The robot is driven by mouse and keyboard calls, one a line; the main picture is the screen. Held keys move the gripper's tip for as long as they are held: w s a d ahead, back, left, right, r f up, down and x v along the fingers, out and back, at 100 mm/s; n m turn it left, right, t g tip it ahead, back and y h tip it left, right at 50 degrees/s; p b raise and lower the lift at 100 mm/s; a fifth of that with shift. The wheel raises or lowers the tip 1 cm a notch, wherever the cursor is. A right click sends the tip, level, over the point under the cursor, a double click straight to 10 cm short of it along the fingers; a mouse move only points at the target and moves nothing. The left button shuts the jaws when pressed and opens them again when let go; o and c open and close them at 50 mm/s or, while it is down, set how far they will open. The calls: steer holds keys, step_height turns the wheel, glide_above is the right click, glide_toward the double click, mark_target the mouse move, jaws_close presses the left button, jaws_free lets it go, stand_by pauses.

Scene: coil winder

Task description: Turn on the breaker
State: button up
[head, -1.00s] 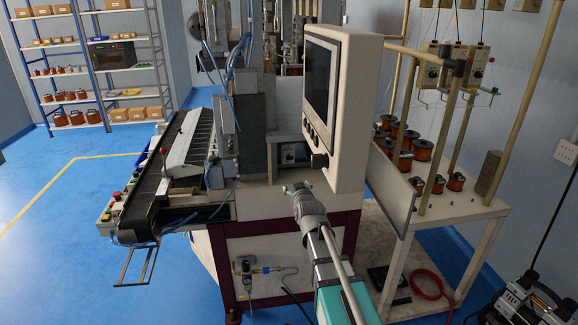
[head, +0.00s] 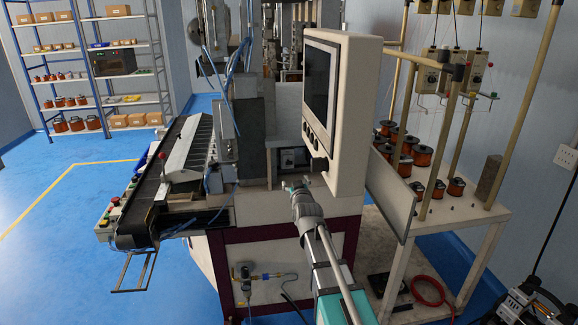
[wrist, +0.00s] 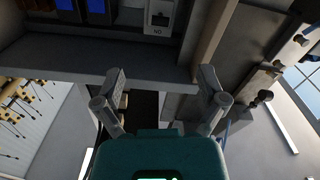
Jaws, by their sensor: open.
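A small pale switch unit, which looks like the breaker (wrist: 160,16), shows at the top of the wrist view in a recess of the machine. It has a dark window and a label below that seems to read "NO"; its upper part is cut off. In the head view the recess holds a small pale unit (head: 288,158), too small to read. My gripper (wrist: 160,75) is open and empty, with its fingers apart below the breaker in the wrist view. In the head view my gripper (head: 296,184) is just below the recess, apart from the breaker.
Blue-faced units (wrist: 98,12) sit left of the breaker. A ledge (wrist: 70,62) runs below the recess. The control panel (head: 343,110) overhangs close to the right of my gripper. A conveyor (head: 150,195) lies left. A table with copper spools (head: 455,188) stands right.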

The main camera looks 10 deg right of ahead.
mark_target(289, 162)
steer(key=w, duration=1.2)
steer(key=shift+w, duration=0.25)
steer(key=c, duration=1.2)
steer(key=shift+o, duration=0.2)
steer(key=r+g+p, duration=0.1)
steer(key=p, duration=0.1)
steer(key=shift+p, duration=0.4)
steer(key=g+p, duration=0.1)
steer(key=p, duration=0.1)
steer(key=g+p, duration=0.1)
steer(key=p, duration=0.1)
steer(key=shift+w+r, duration=0.15)
steer(key=shift+r, duration=0.2)
steer(key=shift+g+p, duration=0.5)
steer(key=shift+p, duration=0.15)
steer(key=shift+f, duration=0.15)
